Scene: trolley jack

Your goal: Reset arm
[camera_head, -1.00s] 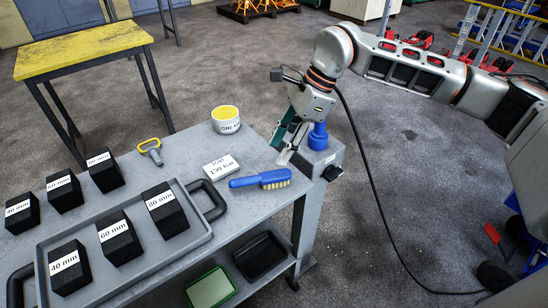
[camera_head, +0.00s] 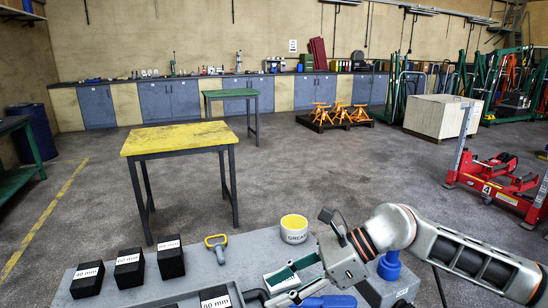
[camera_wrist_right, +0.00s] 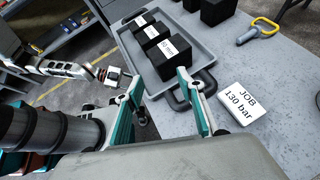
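My right gripper (camera_head: 292,283) hangs over the right part of the grey trolley top (camera_head: 258,245) in the head view, in front of a white card (camera_head: 280,277). In the right wrist view its two green-edged fingers (camera_wrist_right: 163,118) are spread apart with nothing between them. There the card (camera_wrist_right: 243,107), reading "JOB 130 bar", lies right of the fingers. The grey tray's handle (camera_wrist_right: 190,90) passes behind one fingertip. A blue brush (camera_head: 328,301) is partly hidden beneath the gripper in the head view.
Black labelled blocks (camera_head: 130,267) stand on the trolley at the left. A yellow-topped table (camera_head: 180,137) stands beyond, with open floor around.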

